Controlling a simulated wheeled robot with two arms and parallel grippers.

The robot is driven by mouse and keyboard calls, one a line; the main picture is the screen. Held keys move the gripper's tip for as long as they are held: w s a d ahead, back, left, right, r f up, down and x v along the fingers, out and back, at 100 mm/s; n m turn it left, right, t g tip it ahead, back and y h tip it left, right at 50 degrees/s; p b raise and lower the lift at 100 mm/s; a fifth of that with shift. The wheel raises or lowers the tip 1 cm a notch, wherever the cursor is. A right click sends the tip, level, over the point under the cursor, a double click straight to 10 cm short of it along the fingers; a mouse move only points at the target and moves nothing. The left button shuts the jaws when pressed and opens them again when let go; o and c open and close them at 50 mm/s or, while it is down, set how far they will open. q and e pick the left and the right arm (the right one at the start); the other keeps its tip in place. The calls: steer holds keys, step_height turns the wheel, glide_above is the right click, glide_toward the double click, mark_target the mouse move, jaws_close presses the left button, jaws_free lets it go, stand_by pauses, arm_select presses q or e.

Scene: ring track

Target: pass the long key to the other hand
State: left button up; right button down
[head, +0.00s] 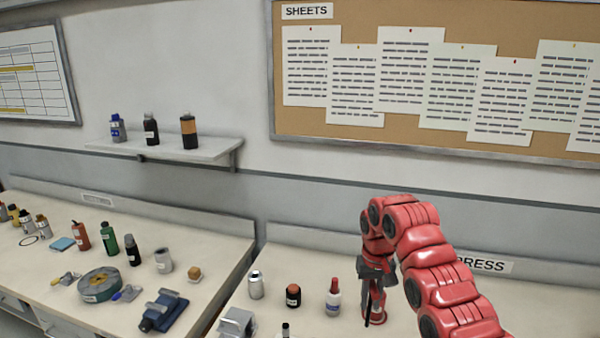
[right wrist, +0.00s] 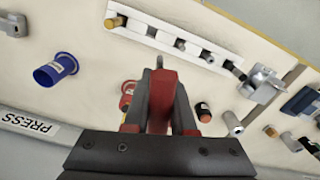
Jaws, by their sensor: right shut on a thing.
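My right gripper (head: 374,280) hangs over the right bench at the end of my red arm, in the right half of the head view. My left gripper is in neither view.
The wrist view shows a blue cup (right wrist: 56,70) and a white rack (right wrist: 150,38). The left bench is crowded.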

steer(key=shift+s+r, duration=0.1)
steer(key=shift+r, duration=0.15)
steer(key=s+a+f+n, duration=0.3)
steer(key=a+f+n, duration=0.2)
steer(key=a+n, duration=0.1)
steer(key=s+a+f+n, duration=0.3)
steer(key=a+f+n, duration=0.3)
steer(key=a, duration=0.3)
steer(key=shift+s+a+n, duration=0.25)
steer(key=shift+s+n, duration=0.05)
